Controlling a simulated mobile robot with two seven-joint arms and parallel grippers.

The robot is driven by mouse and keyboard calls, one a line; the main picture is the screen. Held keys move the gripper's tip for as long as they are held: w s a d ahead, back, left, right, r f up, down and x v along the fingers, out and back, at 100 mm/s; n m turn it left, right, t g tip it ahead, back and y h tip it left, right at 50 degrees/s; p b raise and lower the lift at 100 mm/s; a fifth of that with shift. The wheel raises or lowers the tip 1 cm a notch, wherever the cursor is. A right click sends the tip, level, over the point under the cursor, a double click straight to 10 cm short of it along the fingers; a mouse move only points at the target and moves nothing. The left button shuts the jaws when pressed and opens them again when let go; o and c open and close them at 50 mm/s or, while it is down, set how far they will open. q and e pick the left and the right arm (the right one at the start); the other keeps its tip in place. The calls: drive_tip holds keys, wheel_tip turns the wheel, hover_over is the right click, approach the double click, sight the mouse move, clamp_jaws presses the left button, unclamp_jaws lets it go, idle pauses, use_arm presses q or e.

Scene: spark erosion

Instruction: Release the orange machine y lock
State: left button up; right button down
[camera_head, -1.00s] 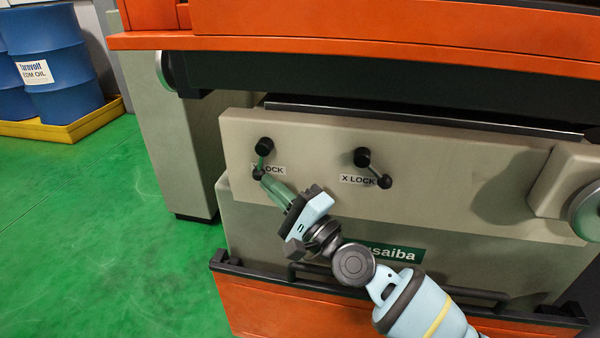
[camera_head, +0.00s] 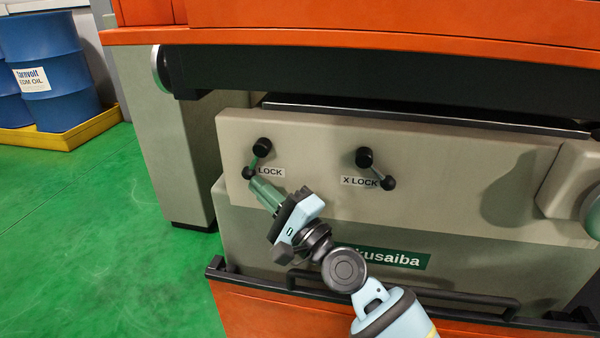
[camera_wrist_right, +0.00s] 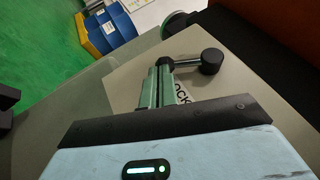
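The Y lock (camera_head: 262,147) is a small lever on the machine's beige front panel, with a black hub and a black ball knob (camera_head: 248,173). Its arm points down and left from the hub. My right gripper (camera_head: 257,183) reaches up from the lower right, with its green fingertips at the knob, and partly covers the lock's label. In the right wrist view the knob (camera_wrist_right: 163,61) is at the fingertips (camera_wrist_right: 156,72) and the hub (camera_wrist_right: 212,62) is to the right. The fingers look close together; whether they clamp the knob is unclear. My left gripper is out of view.
The X lock lever (camera_head: 365,157) is to the right on the same panel, its knob down and right. A black rail (camera_head: 380,293) runs below. Blue drums (camera_head: 48,65) stand in a yellow tray (camera_head: 75,135) at far left. Green floor to the left is clear.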

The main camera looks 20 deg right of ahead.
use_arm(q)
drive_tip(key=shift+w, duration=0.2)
use_arm(e)
drive_tip(key=shift+w+a+r, duration=0.15)
drive_tip(key=shift+w+a, duration=0.3)
drive_tip(key=shift+a, duration=0.25)
drive_tip(key=shift+w+a+r, duration=0.1)
drive_tip(key=shift+w+a, duration=0.35)
drive_tip(key=shift+a, duration=0.2)
drive_tip(key=shift+w+a+r, duration=0.1)
